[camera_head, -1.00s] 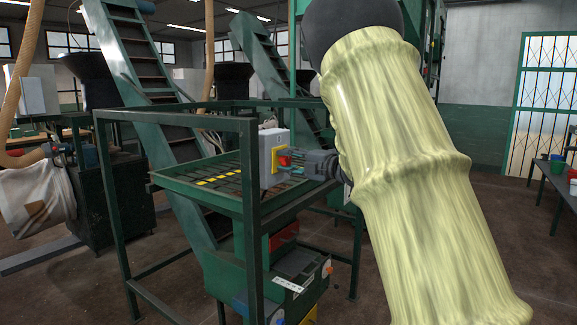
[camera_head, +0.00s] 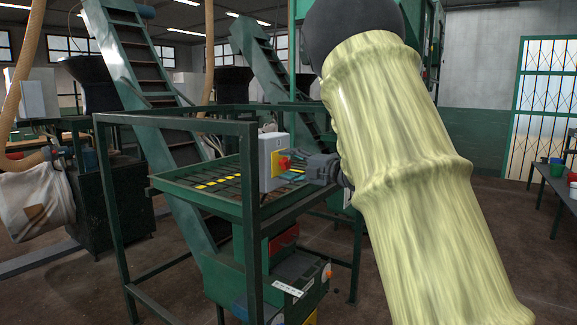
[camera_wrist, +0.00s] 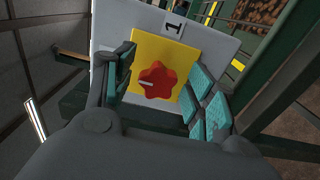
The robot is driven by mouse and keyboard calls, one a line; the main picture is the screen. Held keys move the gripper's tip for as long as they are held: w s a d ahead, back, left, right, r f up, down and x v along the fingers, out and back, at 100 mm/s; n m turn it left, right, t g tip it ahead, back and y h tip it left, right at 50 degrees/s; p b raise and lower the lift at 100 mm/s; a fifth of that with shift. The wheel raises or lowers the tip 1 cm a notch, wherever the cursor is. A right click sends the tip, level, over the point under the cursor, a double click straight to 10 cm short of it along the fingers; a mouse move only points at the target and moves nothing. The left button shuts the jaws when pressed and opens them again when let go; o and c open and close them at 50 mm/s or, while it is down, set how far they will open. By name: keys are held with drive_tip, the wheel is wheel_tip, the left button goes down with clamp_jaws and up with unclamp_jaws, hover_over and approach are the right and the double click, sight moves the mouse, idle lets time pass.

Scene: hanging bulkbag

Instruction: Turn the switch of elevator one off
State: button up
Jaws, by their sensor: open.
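The switch of elevator one is a red star-shaped knob (camera_wrist: 157,80) on a yellow plate (camera_wrist: 181,57), on a grey box marked "1" (camera_wrist: 222,45). A white mark on the knob points to the left in the wrist view. In the head view the red knob (camera_head: 284,163) faces right from the box (camera_head: 266,157) on the green frame. My gripper (camera_wrist: 160,92) is open, with teal-padded fingers on either side of the knob. Whether the pads touch it I cannot tell. In the head view my gripper (camera_head: 292,168) is right beside the knob, partly hidden by my arm.
A green frame post (camera_head: 250,220) stands below the box, beside a green grated tray (camera_head: 190,195). Two green elevators (camera_head: 130,60) rise behind. A table with buckets (camera_head: 556,166) is at the far right. Open floor (camera_head: 170,295) lies at front left.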

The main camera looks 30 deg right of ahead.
drive_tip(key=v, duration=1.1)
drive_tip(key=shift+s, duration=0.25)
